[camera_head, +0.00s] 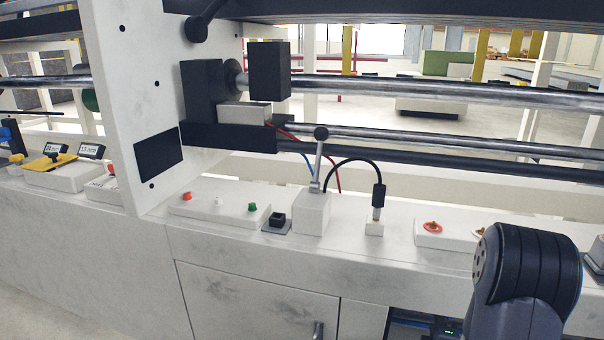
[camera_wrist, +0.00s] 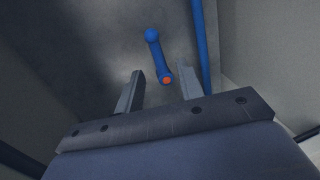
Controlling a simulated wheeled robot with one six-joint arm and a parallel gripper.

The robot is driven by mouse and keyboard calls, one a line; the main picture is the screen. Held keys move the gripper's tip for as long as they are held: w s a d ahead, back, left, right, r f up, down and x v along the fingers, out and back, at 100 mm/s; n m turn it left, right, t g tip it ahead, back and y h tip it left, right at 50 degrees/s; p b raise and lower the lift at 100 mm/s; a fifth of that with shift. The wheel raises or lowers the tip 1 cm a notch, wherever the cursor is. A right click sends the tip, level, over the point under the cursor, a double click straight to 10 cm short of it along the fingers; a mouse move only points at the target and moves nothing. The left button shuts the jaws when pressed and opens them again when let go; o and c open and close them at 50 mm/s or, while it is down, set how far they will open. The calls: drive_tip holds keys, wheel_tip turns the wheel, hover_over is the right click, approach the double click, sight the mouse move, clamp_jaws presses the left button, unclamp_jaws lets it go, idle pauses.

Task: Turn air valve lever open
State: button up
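In the wrist view a blue lever (camera_wrist: 155,55) has a rounded blue upper end and an orange disc at its lower end. It tilts slightly, in front of a grey surface, and I take it to be the air valve lever. My gripper (camera_wrist: 162,75) is open, with one finger on each side of the lever's orange end in the picture. Nothing is seen between the fingers touching them, and I cannot tell the depth gap to the lever. The head view shows neither the blue lever nor my gripper, only a dark link of my arm at lower right.
In the wrist view a blue pipe (camera_wrist: 201,45) runs just right of the lever, and a pale wall (camera_wrist: 265,65) stands at right. In the head view the white bench (camera_head: 390,255) carries a ball-topped lever (camera_head: 319,160), a button panel (camera_head: 219,203) and a red-button box (camera_head: 440,235).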

drive_tip(key=shift+w+d+f+m+y+p, duration=0.15)
drive_tip(key=shift+w+f+m+y+p, duration=0.1)
drive_tip(key=shift+w+m+p, duration=0.35)
drive_tip(key=shift+w+d+f+m+y+p, duration=0.15)
drive_tip(key=shift+w+f+m+p, duration=0.1)
drive_tip(key=shift+w+m+p, duration=0.35)
drive_tip(key=shift+w+d+f+m+y+p, duration=0.15)
drive_tip(key=shift+w+f+m+y+p, duration=0.1)
drive_tip(key=shift+w+m+p, duration=0.3)
drive_tip(key=shift+s, duration=0.1)
